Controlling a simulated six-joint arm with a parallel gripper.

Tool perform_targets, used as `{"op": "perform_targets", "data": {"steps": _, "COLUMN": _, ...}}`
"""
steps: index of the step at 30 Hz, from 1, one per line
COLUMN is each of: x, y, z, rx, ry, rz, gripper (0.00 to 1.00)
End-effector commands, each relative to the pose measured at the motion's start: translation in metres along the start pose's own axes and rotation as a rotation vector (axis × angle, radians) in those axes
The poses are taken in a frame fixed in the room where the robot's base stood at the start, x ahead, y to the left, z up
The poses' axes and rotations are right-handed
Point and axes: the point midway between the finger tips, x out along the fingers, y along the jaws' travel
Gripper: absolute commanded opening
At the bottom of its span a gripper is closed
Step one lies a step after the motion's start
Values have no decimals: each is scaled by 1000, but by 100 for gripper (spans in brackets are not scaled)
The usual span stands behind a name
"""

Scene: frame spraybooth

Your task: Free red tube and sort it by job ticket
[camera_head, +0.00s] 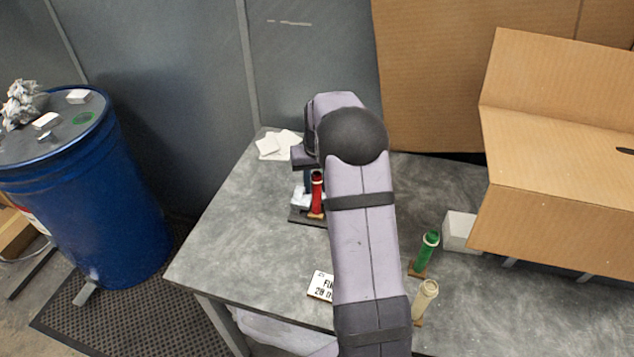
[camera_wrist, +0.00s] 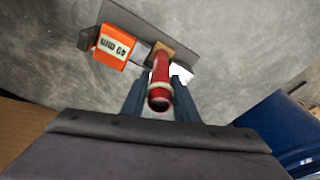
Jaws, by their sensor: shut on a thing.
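The red tube (camera_head: 317,193) stands upright on a small dark base plate (camera_head: 300,217) on the grey table. In the wrist view the red tube (camera_wrist: 160,78) has a pale collar near its top and a tan block at its foot. My gripper (camera_wrist: 160,102) is shut on the red tube, with a dark finger on either side. In the head view my arm hides most of the gripper. The job ticket, a white card (camera_head: 320,286) with black print, lies near the table's front edge, partly behind my arm. An orange block (camera_wrist: 115,47) with a printed white label sits on the plate in the wrist view.
A green tube (camera_head: 428,250) and a cream tube (camera_head: 425,298) stand right of my arm. A white block (camera_head: 460,231) and a large open cardboard box (camera_head: 560,150) are at the right. White papers (camera_head: 278,145) lie at the back left. A blue drum (camera_head: 95,190) stands left of the table.

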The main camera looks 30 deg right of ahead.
Motion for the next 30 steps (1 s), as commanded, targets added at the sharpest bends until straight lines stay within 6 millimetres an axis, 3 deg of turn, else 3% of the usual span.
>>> {"op": "perform_targets", "data": {"steps": 30, "x": -6, "y": -14, "z": 33, "rx": -1, "ry": 2, "rz": 0, "gripper": 6}}
